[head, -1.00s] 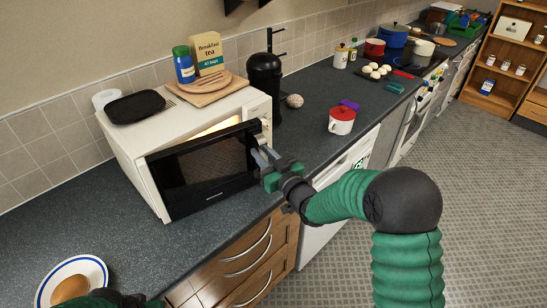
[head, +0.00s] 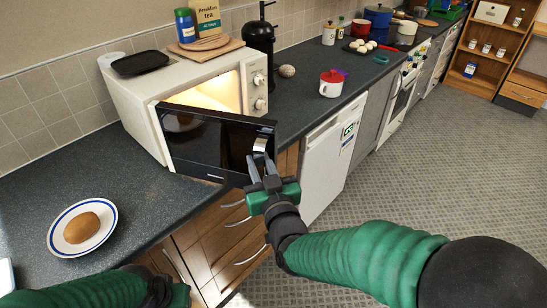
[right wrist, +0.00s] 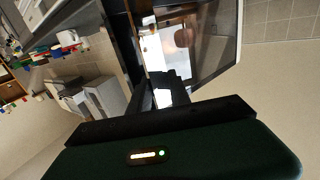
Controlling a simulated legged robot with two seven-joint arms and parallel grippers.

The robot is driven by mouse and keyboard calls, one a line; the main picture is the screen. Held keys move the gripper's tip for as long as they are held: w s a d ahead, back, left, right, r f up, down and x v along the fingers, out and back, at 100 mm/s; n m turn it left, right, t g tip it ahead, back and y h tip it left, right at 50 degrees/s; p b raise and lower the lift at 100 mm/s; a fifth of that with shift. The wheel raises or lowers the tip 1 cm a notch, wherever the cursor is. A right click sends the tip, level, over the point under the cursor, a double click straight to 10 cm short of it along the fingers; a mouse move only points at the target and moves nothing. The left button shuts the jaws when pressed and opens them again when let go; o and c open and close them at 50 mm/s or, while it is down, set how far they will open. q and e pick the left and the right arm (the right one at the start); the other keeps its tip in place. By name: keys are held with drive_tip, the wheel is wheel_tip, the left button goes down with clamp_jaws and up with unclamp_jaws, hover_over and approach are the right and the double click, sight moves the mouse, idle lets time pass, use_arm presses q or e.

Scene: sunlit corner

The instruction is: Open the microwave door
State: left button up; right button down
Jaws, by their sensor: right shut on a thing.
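The white microwave (head: 125,97) stands on the dark counter with its door (head: 212,142) swung partly open and its lit interior (head: 217,93) showing. The black door is hinged on the left and its free right edge is out over the counter's front. My right gripper (head: 262,168) is shut on the door handle (head: 260,146) at that edge. The right wrist view also shows the door (right wrist: 205,40) close beyond the fingers (right wrist: 165,90). My left arm shows at the bottom left of the head view; its gripper's fingers are not visible.
A plate (head: 56,236) with a bread roll (head: 81,228) lies on the counter left of the door. A black tray (head: 140,62) and a wooden board (head: 206,48) with a blue jar (head: 185,26) are on the microwave.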

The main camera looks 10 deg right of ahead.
drive_tip(key=s+a, duration=0.1)
drive_tip(key=s, duration=0.1)
drive_tip(key=s+a, duration=0.2)
drive_tip(key=shift+s+a+r+b, duration=0.1)
drive_tip(key=shift+s+b, duration=0.1)
drive_tip(key=shift+b, duration=0.1)
drive_tip(key=c, duration=1.7)
unclamp_jaws()
drive_tip(key=o, duration=0.5)
drive_tip(key=shift+a, duration=0.1)
drive_tip(key=shift+w, duration=0.1)
